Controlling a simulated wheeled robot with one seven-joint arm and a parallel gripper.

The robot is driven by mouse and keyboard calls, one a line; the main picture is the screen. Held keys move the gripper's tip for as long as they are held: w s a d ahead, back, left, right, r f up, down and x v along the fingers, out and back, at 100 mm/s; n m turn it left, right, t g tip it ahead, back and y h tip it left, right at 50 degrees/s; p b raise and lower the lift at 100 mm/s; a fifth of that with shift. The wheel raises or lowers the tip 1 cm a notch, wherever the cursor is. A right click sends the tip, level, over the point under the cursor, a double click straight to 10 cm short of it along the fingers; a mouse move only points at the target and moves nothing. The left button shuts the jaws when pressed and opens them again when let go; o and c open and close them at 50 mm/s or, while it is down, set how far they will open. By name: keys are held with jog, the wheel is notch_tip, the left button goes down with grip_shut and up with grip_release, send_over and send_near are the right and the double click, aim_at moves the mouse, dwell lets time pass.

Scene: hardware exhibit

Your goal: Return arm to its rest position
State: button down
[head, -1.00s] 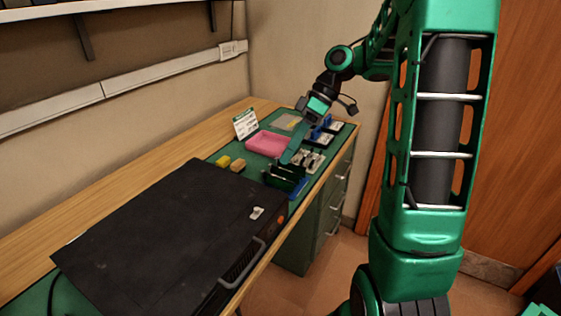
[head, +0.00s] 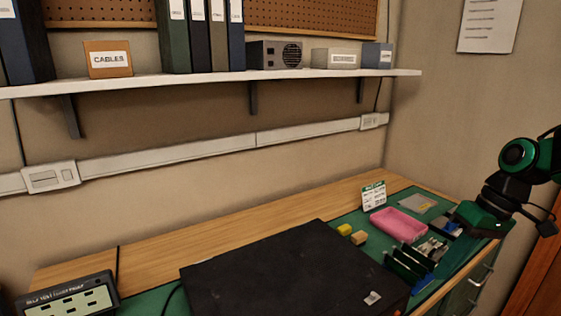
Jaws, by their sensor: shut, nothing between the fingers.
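My arm comes in at the right edge of the head view, with its dark wrist and green joint over the right end of the desk. My gripper (head: 454,266) points down and to the left beside the small parts on the green mat (head: 408,196). Its fingers are shut and hold nothing. They are small and hard to tell from the mat. The rest of my arm is outside the picture.
A large black equipment case (head: 290,270) covers the desk's front middle. Near my gripper are a pink tray (head: 398,225), dark slotted holders (head: 408,265), a small sign (head: 374,196) and yellow blocks (head: 345,230). A shelf (head: 220,83) with binders runs above. A display panel (head: 68,297) stands at left.

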jog(key=s+d+f+m+h, duration=0.1)
jog(key=s+m, duration=0.3)
jog(key=s, duration=0.4)
jog(key=s+d+f+m+h, duration=0.1)
jog(key=s+d+m, duration=0.3)
jog(key=s, duration=0.4)
jog(key=shift+s+d+f+m+g+h, duration=0.3)
jog(key=shift+s+f+m+h, duration=0.1)
jog(key=shift+m+h, duration=0.4)
jog(key=shift+w+f, duration=0.25)
jog(key=shift+w, duration=0.4)
